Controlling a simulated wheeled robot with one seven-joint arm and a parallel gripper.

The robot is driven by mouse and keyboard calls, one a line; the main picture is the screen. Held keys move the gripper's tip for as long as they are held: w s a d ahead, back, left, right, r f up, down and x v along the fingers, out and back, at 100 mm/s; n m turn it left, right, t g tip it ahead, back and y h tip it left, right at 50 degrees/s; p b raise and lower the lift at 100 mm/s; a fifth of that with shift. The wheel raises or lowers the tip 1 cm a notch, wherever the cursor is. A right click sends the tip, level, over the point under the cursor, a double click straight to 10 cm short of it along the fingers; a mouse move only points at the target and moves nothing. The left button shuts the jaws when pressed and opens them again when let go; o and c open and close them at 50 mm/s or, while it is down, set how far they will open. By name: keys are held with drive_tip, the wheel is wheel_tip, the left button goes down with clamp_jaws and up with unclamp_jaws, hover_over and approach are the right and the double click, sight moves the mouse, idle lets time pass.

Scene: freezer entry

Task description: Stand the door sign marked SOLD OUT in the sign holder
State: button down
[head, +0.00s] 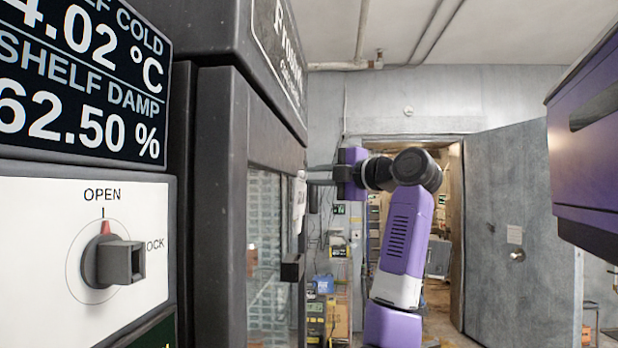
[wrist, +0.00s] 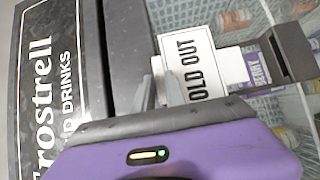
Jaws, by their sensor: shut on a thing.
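The SOLD OUT door sign (wrist: 198,82), a white card with a black border and black letters, shows in the wrist view just beyond my fingers. My gripper (wrist: 160,92) is shut on its near edge. In the head view my gripper (head: 318,175) is beside the glass cabinet door, and the white sign (head: 299,205) hangs at the door, seen nearly edge-on. A plain white piece (wrist: 230,65) shows behind the sign in the wrist view. I cannot tell whether it is the sign holder, or whether the sign touches it.
Stocked shelves are behind the glass. A control panel with a knob (head: 112,262) is at left. An open grey door (head: 505,220) is behind my arm.

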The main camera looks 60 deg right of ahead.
sight(301, 215)
drive_tip(key=shift+f+b, duration=0.15)
drive_tip(key=shift+b, duration=0.25)
drive_tip(key=shift+s+f+b, duration=0.1)
drive_tip(key=shift+s+b, duration=0.05)
drive_tip(key=shift+b, duration=0.15)
drive_tip(key=shift+f+b, duration=1.65)
drive_tip(key=shift+f, duration=0.6)
drive_tip(key=shift+f+b, duration=2.05)
drive_tip(key=shift+f, duration=0.45)
drive_tip(key=c, duration=1.3)
unclamp_jaws()
drive_tip(key=b+v, duration=0.2)
drive_tip(key=v, duration=0.6)
drive_tip(key=shift+f, duration=0.1)
